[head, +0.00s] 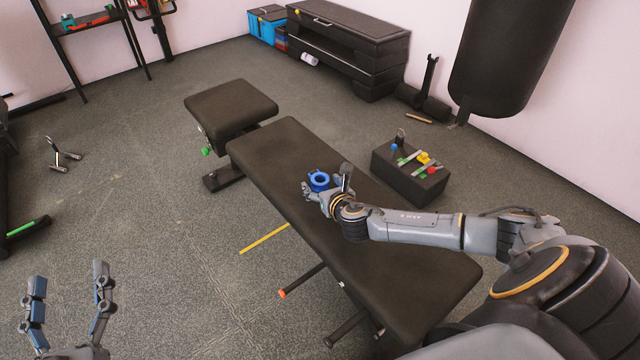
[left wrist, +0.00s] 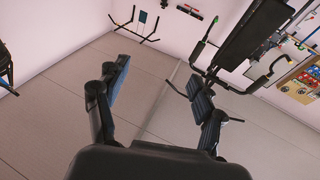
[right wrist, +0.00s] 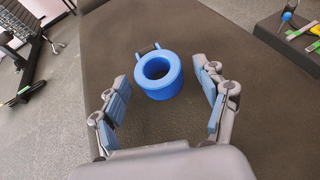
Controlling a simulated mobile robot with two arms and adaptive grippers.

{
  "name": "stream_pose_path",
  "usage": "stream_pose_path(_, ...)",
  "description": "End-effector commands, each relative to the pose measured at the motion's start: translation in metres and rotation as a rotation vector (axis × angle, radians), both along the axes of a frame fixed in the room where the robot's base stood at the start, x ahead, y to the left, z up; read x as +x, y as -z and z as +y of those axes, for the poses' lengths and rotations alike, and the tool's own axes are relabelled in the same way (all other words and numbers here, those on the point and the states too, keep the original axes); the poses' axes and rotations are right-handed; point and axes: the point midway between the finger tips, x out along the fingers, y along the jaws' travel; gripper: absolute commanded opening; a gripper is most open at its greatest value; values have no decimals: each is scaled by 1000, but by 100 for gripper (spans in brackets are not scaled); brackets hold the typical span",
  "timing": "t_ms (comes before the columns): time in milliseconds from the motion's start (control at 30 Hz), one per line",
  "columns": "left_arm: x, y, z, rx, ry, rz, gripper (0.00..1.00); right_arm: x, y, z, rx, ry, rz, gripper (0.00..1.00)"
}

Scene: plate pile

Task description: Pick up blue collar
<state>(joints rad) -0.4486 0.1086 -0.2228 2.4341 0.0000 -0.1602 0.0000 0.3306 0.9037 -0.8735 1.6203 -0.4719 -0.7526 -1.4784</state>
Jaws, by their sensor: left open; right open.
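The blue collar (head: 319,181) is a thick ring with a small dark lever, lying on the black padded bench (head: 285,150). In the right wrist view the collar (right wrist: 158,75) sits ahead of and between the fingers, with bench padding around it. My right gripper (head: 326,189) is open around the near side of the collar; I cannot tell whether a finger touches it. It also shows in the right wrist view (right wrist: 166,95). My left gripper (head: 68,285) is open and empty, above the floor at the lower left. The left wrist view shows only its spread fingers (left wrist: 160,95) and the room.
A black box (head: 410,178) with several coloured clips on top stands right of the bench. A punching bag (head: 510,50) hangs at the upper right. A yellow stick (head: 264,238) lies left of the bench. The floor at the left is mostly clear.

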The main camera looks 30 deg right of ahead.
Motion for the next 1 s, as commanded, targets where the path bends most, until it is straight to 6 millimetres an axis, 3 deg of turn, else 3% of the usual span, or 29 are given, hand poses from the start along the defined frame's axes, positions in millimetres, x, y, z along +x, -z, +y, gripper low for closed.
stream_pose_path(200,0,-1,0,0,0,-2,68,0,0,0,0,0,0,72)
stream_pose_path(500,0,0,0,0,0,0,68,0,0,0,0,0,0,13)
stream_pose_path(900,1,1,0,4,-1,16,68,0,-3,0,-1,1,-1,13)
stream_pose_path(1000,2,12,1,19,-4,77,68,0,-7,0,-1,1,-1,13)
